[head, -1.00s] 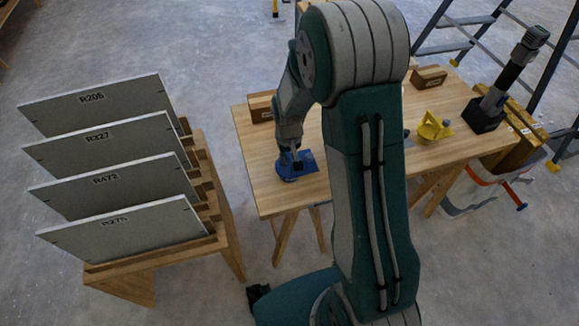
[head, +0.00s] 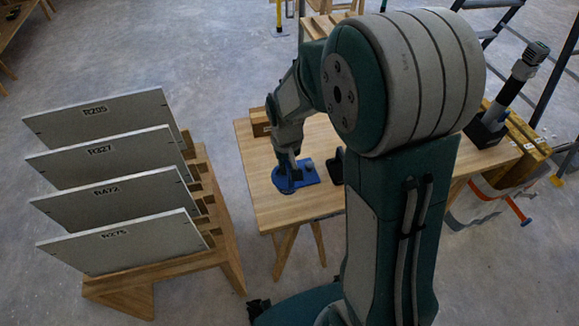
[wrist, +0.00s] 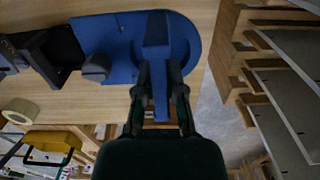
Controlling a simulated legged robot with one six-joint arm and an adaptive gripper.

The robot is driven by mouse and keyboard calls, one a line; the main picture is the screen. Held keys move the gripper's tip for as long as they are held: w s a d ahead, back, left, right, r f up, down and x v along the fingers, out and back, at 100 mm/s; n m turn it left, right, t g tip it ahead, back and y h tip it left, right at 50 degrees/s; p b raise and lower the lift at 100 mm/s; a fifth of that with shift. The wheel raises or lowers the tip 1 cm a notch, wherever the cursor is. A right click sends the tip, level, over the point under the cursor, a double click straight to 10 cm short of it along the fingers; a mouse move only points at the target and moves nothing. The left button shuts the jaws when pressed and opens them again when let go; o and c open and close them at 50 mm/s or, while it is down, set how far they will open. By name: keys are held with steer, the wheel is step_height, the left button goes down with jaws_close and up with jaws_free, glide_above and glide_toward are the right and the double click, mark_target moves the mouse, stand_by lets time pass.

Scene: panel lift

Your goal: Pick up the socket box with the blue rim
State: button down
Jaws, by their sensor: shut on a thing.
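My gripper (wrist: 160,95) is shut on a narrow blue upright part (wrist: 158,55) in the wrist view. This part stands over a flat blue piece with a rounded end (wrist: 188,35), which shows on the wooden table near its left edge in the head view (head: 287,185). My gripper (head: 288,172) reaches down onto it there. I cannot make out a socket box with a blue rim for certain.
The wooden table (head: 290,212) has bare top at its front. A rack (head: 215,215) of grey labelled panels (head: 125,245) stands to the left. A brown block (head: 260,121) lies at the back. A roll of tape (wrist: 20,111) is in the wrist view. My arm hides mid-table.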

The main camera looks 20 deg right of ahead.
steer(key=s+a+r, duration=0.4)
steer(key=s+r, duration=0.1)
steer(key=s, duration=0.3)
steer(key=shift+s+a, duration=0.35)
steer(key=shift+a, duration=0.05)
